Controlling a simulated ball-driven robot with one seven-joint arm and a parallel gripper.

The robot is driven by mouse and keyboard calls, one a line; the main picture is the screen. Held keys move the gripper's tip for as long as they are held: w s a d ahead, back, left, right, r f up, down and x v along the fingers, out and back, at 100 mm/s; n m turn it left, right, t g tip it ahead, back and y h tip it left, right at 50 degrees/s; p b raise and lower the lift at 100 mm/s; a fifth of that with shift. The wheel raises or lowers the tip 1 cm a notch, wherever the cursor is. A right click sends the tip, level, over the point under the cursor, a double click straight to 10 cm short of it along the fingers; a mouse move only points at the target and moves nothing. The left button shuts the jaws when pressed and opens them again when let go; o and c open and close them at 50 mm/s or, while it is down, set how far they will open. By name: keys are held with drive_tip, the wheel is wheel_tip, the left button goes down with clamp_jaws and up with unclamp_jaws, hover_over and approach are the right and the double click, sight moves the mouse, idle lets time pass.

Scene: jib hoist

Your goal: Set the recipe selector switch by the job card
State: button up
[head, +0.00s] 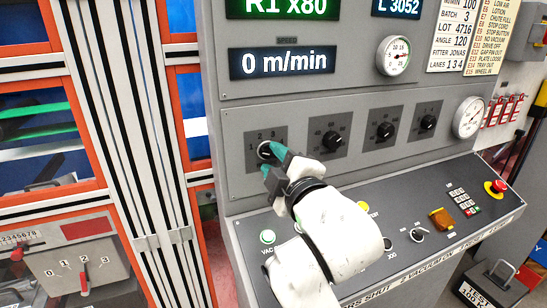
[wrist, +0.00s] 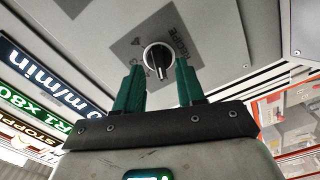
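The recipe selector switch (head: 264,150) is the leftmost of several knobs on the grey panel, with figures 1, 2, 3 visible around it. In the wrist view the black knob (wrist: 158,57) has a white pointer line, and a label reading RECIPE is beside it. My gripper (head: 274,161) is at the switch. In the wrist view its two teal fingers (wrist: 158,78) stand apart, one on either side of the knob; I cannot tell whether they touch it. The job card (head: 455,35), partly cut off, shows BATCH 3, LOT 4716, ANGLE 120, FITTER JONAS, LANES 1 3 4.
The green display (head: 290,8) reads R1 x80 and the speed display (head: 282,63) reads 0 m/min. Other knobs (head: 333,140) sit to the right. The sloped console (head: 385,230) below carries buttons, a keypad and a red emergency stop (head: 495,187).

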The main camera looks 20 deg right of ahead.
drive_tip(key=shift+w, duration=0.5)
clamp_jaws()
